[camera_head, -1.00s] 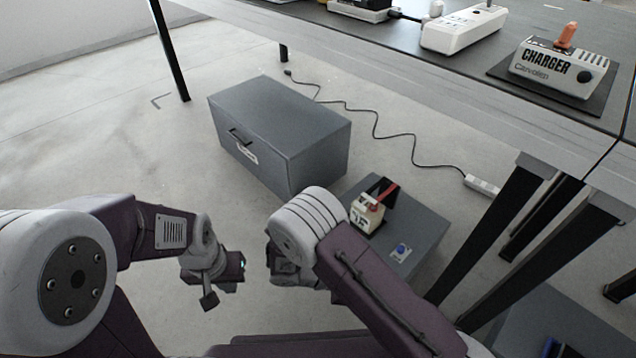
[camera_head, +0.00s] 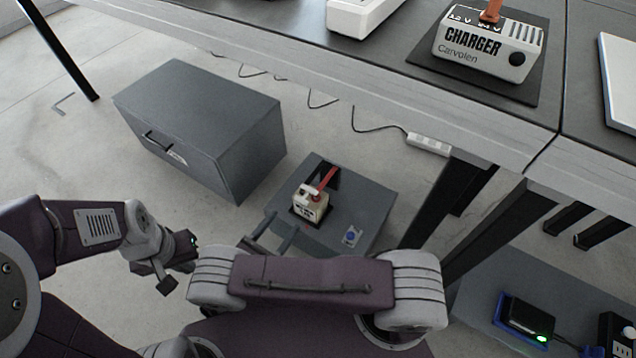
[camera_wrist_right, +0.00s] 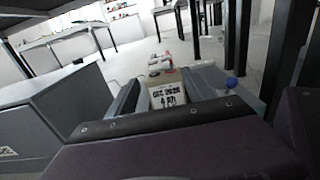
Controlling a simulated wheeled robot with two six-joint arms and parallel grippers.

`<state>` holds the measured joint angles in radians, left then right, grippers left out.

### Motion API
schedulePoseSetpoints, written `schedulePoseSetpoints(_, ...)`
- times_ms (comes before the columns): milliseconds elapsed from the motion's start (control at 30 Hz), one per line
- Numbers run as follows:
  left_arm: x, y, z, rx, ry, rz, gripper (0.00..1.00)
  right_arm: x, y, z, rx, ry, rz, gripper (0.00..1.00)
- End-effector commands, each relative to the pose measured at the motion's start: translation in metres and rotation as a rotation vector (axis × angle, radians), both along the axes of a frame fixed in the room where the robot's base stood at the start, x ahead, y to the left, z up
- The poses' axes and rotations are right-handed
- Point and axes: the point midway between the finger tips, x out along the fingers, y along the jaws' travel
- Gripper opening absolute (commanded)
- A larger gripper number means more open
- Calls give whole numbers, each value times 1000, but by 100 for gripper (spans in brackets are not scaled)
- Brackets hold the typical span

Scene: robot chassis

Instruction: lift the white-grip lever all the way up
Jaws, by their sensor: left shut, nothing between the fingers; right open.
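A cream block with a dark label (camera_head: 310,204) stands on the low grey box (camera_head: 372,200) under the table. A red bar (camera_head: 326,179) slants up from the block toward the back right. In the right wrist view the labelled block (camera_wrist_right: 168,94) is straight ahead, with a whitish and red handle (camera_wrist_right: 160,62) above it; the lever's exact angle is hard to tell. My right gripper (camera_head: 275,230) is open, just in front and left of the block, apart from it. My left gripper (camera_head: 180,266) is shut and empty, off to the left over the floor.
A blue button (camera_head: 351,236) sits on the low box, right of the block. A large grey drawer cabinet (camera_head: 200,120) stands on the left. The table edge (camera_head: 350,95) runs overhead, with a charger (camera_head: 485,48) on top. Dark table legs (camera_head: 440,205) stand at right.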

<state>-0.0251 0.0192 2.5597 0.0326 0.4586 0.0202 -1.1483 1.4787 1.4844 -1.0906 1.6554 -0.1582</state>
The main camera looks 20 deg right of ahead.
Motion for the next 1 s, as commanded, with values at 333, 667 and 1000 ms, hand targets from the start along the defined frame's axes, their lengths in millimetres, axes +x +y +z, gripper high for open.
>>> schedulePoseSetpoints(333,0,0,9,0,1,0,0,11,-14,3,-2,2,-2,60)
schedulePoseSetpoints(667,0,0,22,0,0,0,0,50,-64,1,0,1,-2,60)
schedulePoseSetpoints(1000,0,0,22,0,0,0,0,56,-71,0,1,1,1,60)
